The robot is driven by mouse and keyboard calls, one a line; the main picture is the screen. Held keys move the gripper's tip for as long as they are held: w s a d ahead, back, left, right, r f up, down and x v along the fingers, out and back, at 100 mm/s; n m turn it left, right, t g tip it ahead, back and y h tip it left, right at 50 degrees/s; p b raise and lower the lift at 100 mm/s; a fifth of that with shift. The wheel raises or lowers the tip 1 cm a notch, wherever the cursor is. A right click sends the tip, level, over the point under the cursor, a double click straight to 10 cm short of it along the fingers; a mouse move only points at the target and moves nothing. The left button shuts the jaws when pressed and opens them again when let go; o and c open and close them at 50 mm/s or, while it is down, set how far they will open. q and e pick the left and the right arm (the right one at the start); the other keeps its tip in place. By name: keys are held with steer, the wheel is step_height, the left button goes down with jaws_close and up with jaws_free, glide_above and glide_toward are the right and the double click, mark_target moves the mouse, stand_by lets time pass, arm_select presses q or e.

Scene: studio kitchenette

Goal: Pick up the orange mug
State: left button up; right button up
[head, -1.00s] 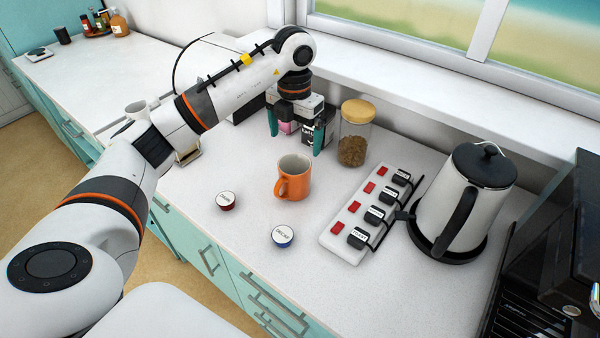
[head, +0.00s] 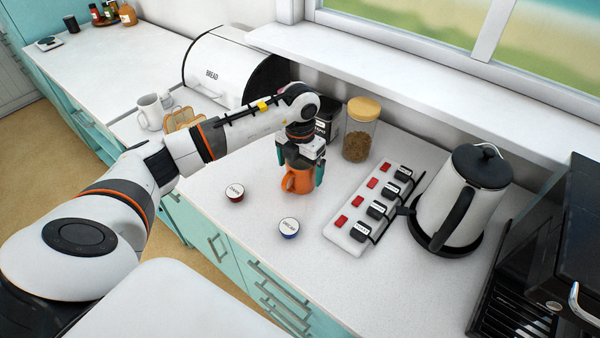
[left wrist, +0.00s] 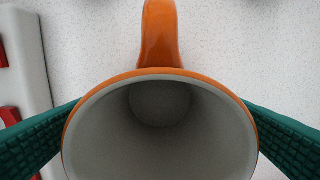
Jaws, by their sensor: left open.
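The orange mug (head: 297,181) stands upright on the white counter, partly hidden in the head view by my left gripper (head: 301,170). In the left wrist view the mug (left wrist: 160,76) is seen from above, with its grey inside empty and its handle pointing to the top of the picture. My left gripper is open, with one green finger (left wrist: 35,140) on each side of the mug. The fingers reach down around its body; whether they touch it I cannot tell. My right gripper is in neither view.
A red-rimmed pod (head: 235,193) and a blue-rimmed decaf pod (head: 289,228) lie in front of the mug. A switched power strip (head: 346,240) and a kettle (head: 460,200) stand to the right. A glass jar (head: 361,140) and a dark tin (head: 328,126) stand behind.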

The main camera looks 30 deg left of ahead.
arm_select(q)
steer(key=shift+c, duration=0.6)
steer(key=shift+r, duration=0.1)
steer(key=c, duration=1.1)
steer(key=shift+c, duration=0.2)
steer(key=shift+r, duration=0.1)
